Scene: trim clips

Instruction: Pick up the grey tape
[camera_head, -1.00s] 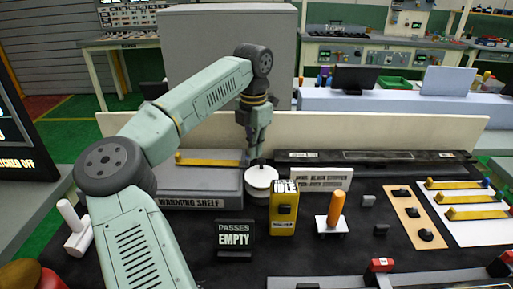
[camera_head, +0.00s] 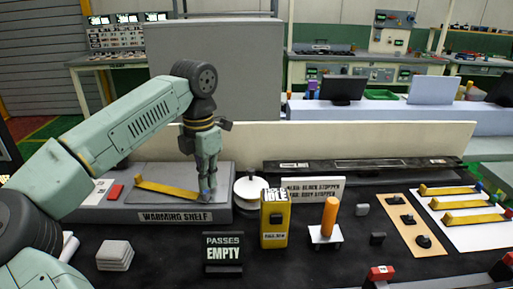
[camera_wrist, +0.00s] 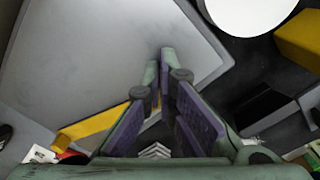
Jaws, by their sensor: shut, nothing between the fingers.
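I cannot tell for certain which thing is the grey tape. A white, round, spool-like thing (camera_head: 249,189) stands right of the warming shelf; its pale round top shows in the wrist view (camera_wrist: 255,12). A yellow strip (camera_head: 165,188) lies slanted on the grey warming shelf (camera_head: 100,211), and part of it shows in the wrist view (camera_wrist: 95,128). My gripper (camera_head: 208,192) points down over the shelf's right end, by the strip's right end, left of the spool. Its purple-padded fingers (camera_wrist: 170,70) are shut and empty. The fingers hide the strip's right end.
A pale grey stack of squares (camera_head: 115,255) lies in front of the shelf. A black sign (camera_head: 223,253), a yellow box (camera_head: 274,222) and an orange peg on a white base (camera_head: 330,217) stand to the right. A low cream wall (camera_head: 350,146) runs behind. Bare black mat lies between.

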